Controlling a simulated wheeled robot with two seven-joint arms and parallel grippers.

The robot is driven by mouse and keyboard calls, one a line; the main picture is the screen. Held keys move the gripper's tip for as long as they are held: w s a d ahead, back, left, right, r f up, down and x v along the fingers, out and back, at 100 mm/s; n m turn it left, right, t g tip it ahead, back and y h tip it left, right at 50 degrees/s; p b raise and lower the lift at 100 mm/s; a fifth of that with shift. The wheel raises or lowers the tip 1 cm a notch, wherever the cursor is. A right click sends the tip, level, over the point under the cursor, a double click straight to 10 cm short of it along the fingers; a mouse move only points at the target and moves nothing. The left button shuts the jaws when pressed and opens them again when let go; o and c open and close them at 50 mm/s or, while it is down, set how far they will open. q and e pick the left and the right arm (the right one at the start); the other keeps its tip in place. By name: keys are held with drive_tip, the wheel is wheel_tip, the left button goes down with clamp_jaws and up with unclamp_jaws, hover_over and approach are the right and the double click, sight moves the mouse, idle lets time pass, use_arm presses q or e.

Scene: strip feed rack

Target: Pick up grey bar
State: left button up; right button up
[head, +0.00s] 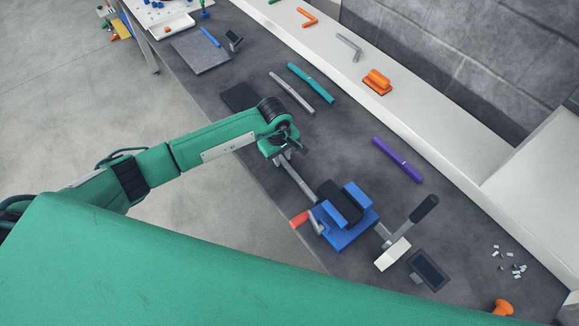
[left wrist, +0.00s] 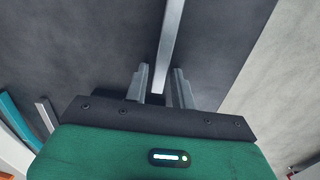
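A long grey bar (head: 299,182) runs from beneath my left gripper (head: 285,155) towards the blue vise (head: 342,240) in the head view. In the left wrist view the near end of the grey bar (left wrist: 170,45) lies between the two fingertips (left wrist: 161,85), with a gap showing beside it. My left gripper is open, low over the dark bench. Whether the bar's far end touches the vise is unclear. A second grey bar (head: 291,93) lies flat farther back, beside a teal bar (head: 311,83). My right gripper is not in view.
The dark bench carries a purple bar (head: 397,160), a hammer-like tool (head: 393,254) and a black-screened device (head: 429,269). A pale ledge (head: 440,130) behind holds an orange block (head: 377,82). Bench space between the purple bar and the second grey bar is clear.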

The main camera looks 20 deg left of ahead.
use_arm(q)
clamp_jaws()
